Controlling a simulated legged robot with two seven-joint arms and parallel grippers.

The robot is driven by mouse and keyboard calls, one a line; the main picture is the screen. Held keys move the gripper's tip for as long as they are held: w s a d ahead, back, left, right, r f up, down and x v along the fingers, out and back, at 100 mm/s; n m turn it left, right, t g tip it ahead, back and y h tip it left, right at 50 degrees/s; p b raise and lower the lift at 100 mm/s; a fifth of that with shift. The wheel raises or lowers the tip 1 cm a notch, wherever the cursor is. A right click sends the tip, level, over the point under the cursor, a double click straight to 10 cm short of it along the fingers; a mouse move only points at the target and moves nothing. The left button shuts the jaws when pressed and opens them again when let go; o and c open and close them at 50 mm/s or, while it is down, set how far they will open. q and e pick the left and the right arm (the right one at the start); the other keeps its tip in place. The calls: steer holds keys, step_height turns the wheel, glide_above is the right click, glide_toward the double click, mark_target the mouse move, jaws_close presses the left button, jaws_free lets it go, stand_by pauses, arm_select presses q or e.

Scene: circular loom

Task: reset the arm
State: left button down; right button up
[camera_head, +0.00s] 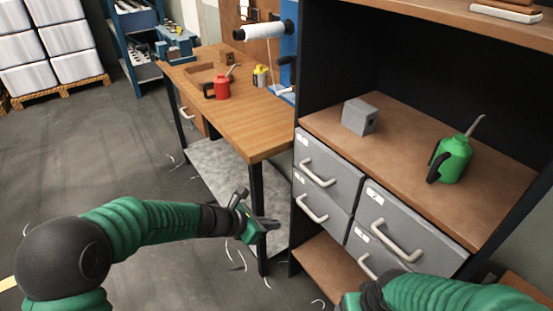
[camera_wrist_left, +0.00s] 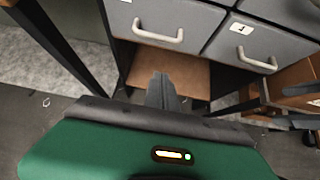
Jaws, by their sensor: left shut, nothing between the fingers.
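My left gripper (camera_head: 262,224) hangs in front of the workbench's near leg, left of the grey drawers, at the end of my green-sleeved arm. In the left wrist view, its dark fingers (camera_wrist_left: 161,90) are shut together with nothing between them. They point toward the cabinet's lower wooden shelf (camera_wrist_left: 165,72). Only a green part of my right gripper (camera_head: 350,301) shows at the bottom edge of the head view. Its fingers are out of frame.
The cabinet's grey drawers (camera_head: 328,172) have protruding handles. Its shelf holds a grey block (camera_head: 359,117) and a green oil can (camera_head: 452,160). The wooden workbench (camera_head: 235,120) carries a red can (camera_head: 221,88). Open floor (camera_head: 85,150) lies to the left, with scattered pale shavings near the bench.

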arm_select(q)
steer(key=s+a+f+m+g+y, duration=0.2)
steer(key=s+a+m+y, duration=0.2)
steer(key=s+a+m, duration=0.65)
steer(key=s+a+f+m+g+y, duration=0.15)
steer(key=s+a+m+y, duration=0.25)
steer(key=s+a+m, duration=0.65)
step_height(320, 180, up, 12)
steer(key=s+d+m+p, duration=0.1)
steer(key=s+m+p, duration=0.1)
steer(key=p, duration=1)
steer(key=shift+d+m+p, duration=0.15)
steer(key=shift+m+p, duration=0.2)
steer(key=shift+m, duration=0.55)
arm_select(e)
steer(key=w+v, duration=0.2)
steer(key=v, duration=1)
steer(key=shift+w+a+r, duration=0.25)
steer(key=shift+w+r, duration=0.15)
steer(key=shift+r, duration=0.1)
arm_select(q)
steer(key=shift+r, duration=0.1)
